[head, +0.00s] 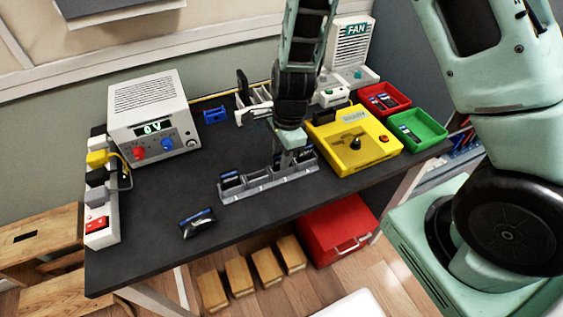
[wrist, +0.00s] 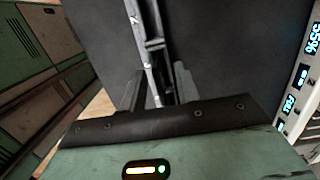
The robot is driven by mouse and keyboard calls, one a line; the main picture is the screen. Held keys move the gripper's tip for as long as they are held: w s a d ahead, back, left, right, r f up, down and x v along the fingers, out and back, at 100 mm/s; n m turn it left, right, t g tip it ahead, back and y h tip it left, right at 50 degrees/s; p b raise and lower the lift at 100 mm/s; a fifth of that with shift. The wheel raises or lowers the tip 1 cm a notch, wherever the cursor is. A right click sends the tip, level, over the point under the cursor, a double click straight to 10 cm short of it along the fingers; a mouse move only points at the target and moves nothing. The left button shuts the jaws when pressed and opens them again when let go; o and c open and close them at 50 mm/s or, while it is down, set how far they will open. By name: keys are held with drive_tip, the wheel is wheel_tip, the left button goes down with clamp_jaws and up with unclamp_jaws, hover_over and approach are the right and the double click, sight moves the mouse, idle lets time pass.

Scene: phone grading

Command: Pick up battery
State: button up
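A dark block with a blue-and-white edge, which looks like a battery (head: 197,222), lies alone on the front of the black table. Similar dark pieces (head: 231,180) stand in a grey slotted rack (head: 262,190) right of it. My gripper (head: 282,160) points down at the middle of the rack, right of and behind the loose block. In the wrist view, my gripper's two fingers (wrist: 157,88) stand apart with no held object visible between them. A grey rail of the rack (wrist: 150,60) shows beyond them. I cannot tell whether the fingers touch the rack.
A yellow tester (head: 350,150) stands right of the rack. Red (head: 398,92) and green (head: 433,133) bins with dark pieces lie beyond it. A white power supply (head: 150,98) reading 0V and a switch strip (head: 103,215) are at left. The front-left table top is mostly clear.

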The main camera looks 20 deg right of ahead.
clamp_jaws()
